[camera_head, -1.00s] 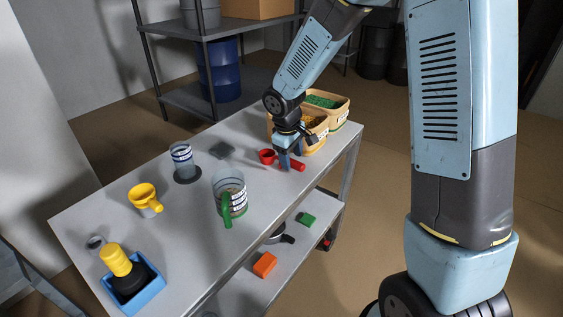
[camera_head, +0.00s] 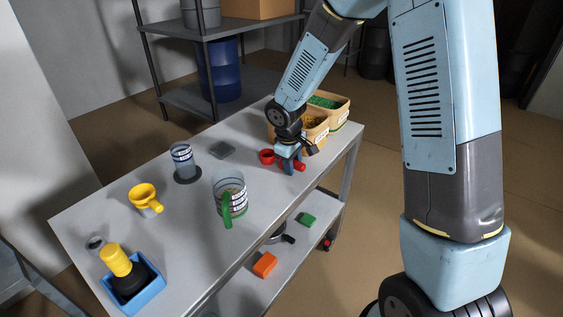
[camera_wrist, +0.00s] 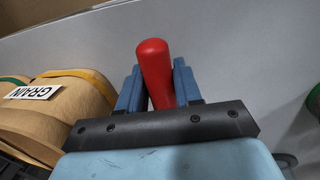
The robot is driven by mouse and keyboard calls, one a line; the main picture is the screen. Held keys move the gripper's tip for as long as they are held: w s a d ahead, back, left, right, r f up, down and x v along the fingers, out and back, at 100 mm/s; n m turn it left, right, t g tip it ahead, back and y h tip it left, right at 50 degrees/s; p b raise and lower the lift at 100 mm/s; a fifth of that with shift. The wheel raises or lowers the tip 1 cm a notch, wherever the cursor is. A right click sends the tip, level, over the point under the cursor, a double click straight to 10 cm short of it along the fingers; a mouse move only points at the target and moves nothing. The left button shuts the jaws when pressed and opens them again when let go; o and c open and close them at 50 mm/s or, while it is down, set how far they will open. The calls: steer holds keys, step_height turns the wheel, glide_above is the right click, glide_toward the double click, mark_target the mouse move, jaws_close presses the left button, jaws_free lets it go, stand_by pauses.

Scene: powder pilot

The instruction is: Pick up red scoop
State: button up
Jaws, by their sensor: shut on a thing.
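The red scoop (camera_head: 267,156) is at the far right part of the grey table (camera_head: 110,205), in front of the bins. Its cup points left and its handle passes under my gripper. My gripper (camera_head: 287,163) points down and is shut on the scoop's handle. In the wrist view the red handle (camera_wrist: 154,72) stands between the two blue fingers of my gripper (camera_wrist: 157,85). The scoop's cup is hidden in the wrist view. I cannot tell whether the scoop touches the table.
Tan bins (camera_head: 316,133) with green and brownish contents stand just behind my gripper. A green-handled measuring jug (camera_head: 230,195), a clear beaker (camera_head: 182,160), a yellow funnel (camera_head: 145,198) and a blue tray (camera_head: 149,295) are further left.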

steer(key=shift+c, duration=1.1)
steer(key=shift+r, duration=0.1)
steer(key=shift+r, duration=0.3)
step_height(320, 180, up, 2)
steer(key=shift+r, duration=0.25)
steer(key=s+r, duration=0.9)
steer(key=s, duration=0.5)
steer(key=shift+a+r, duration=0.3)
steer(key=shift+r, duration=0.1)
